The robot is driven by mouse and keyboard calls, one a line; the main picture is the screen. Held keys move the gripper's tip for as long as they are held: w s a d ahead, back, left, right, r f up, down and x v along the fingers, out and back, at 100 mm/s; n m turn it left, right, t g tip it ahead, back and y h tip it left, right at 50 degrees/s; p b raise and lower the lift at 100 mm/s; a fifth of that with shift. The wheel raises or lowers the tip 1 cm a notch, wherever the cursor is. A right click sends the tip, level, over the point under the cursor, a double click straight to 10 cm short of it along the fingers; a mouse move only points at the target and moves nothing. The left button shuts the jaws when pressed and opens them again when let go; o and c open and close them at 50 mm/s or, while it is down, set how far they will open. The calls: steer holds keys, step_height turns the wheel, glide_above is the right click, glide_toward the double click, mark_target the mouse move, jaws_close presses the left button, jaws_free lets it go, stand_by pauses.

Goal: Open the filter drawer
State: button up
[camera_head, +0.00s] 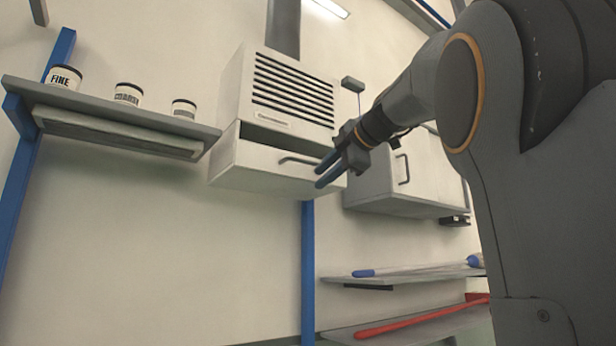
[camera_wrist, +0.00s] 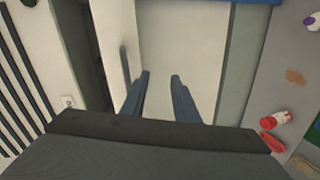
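The filter drawer (camera_head: 255,176) is a pale box under a slatted vent unit (camera_head: 290,90) on the wall. It stands partly pulled out, with a dark opening along its top. Its dark bar handle (camera_head: 292,160) is on the drawer front, its right end partly hidden by my gripper. My gripper (camera_head: 319,177) has two blue fingers, spread apart, at the right part of the drawer front. In the wrist view the fingers (camera_wrist: 161,76) are open with nothing between them, and the handle (camera_wrist: 125,66) lies left of both. I cannot tell whether a finger touches the drawer.
A shelf (camera_head: 110,121) with several labelled jars is at the left. A handled cabinet (camera_head: 385,190) hangs right of the drawer, behind my arm. Lower shelves (camera_head: 410,275) hold a blue-ended tool and a red bar (camera_head: 420,319). The space below the drawer looks free.

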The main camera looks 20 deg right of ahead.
mark_target(309, 163)
step_height(309, 163, up, 6)
steer(key=s+n+t, duration=0.1)
steer(key=s+n, duration=0.1)
steer(key=p+x, duration=0.1)
steer(key=x, duration=0.1)
steer(key=p+x, duration=0.1)
steer(key=x, duration=0.2)
steer(key=p+x, duration=0.1)
steer(key=x, duration=0.1)
steer(key=shift+w+a+f, duration=0.1)
steer(key=shift+a+f, duration=0.1)
steer(key=shift+a, duration=0.25)
steer(key=shift+c, duration=0.5)
